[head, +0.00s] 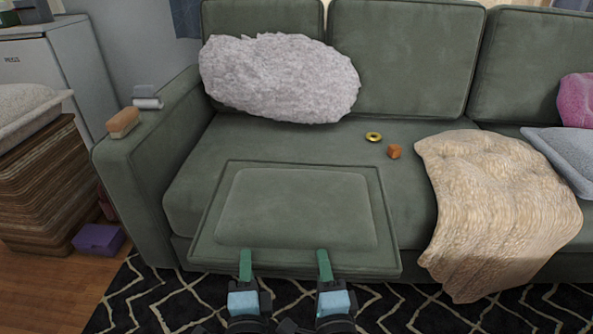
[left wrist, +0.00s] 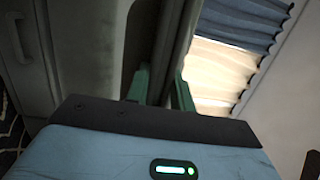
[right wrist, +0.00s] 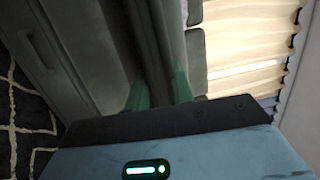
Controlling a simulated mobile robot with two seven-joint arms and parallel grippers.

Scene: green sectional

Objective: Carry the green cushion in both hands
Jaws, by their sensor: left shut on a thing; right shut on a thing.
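The green cushion (head: 296,208) is a flat rectangular pad with a raised middle panel, held in front of the green sofa seat in the head view. My left gripper (head: 246,262) and my right gripper (head: 324,262) are side by side at its near edge, both shut on it. The left wrist view shows green fingers (left wrist: 160,88) on either side of the cushion's edge. The right wrist view shows the fingers (right wrist: 160,90) the same way. The cushion's underside is hidden, and I cannot tell whether its far edge touches the seat.
The green sofa (head: 270,138) holds a fluffy white pillow (head: 280,78), a yellow ring (head: 374,137), an orange block (head: 394,151) and a beige blanket (head: 495,205). A brush (head: 123,122) lies on the left armrest. A purple box (head: 99,239) is on the floor at left.

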